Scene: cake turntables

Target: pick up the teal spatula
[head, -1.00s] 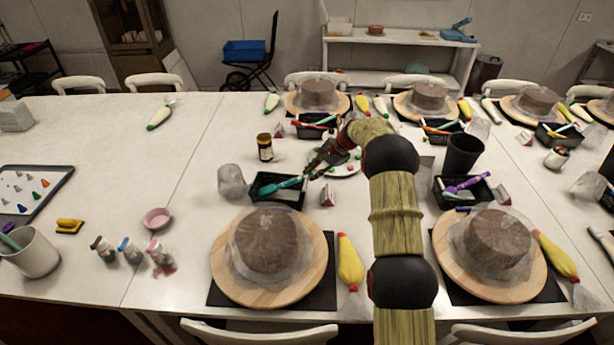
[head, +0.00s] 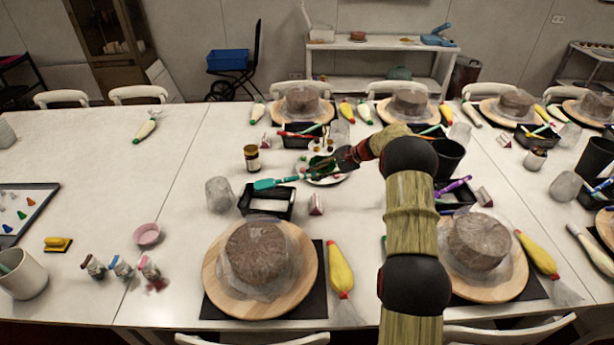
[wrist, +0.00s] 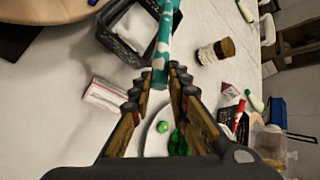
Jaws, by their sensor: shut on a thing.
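The teal spatula (head: 278,182) is held in my gripper (head: 322,168) beside the plate in the head view. Its teal part reaches left over the black bin (head: 257,210) and appears raised above it. In the wrist view the spatula (wrist: 164,45), teal with pale patches, lies between the fingertips of my gripper (wrist: 160,85), which are closed on it. The black bin (wrist: 112,42) is beyond the fingers at the upper left. The spatula's other end is not clear among the gripper and the plate.
A plate with green and red bits (head: 325,178) lies under my gripper. A dark jar (head: 251,158), a clear cup (head: 219,194) and a small pink-and-white box (head: 316,204) stand around the bin. A wrapped cake (head: 256,252) sits on a round board in front.

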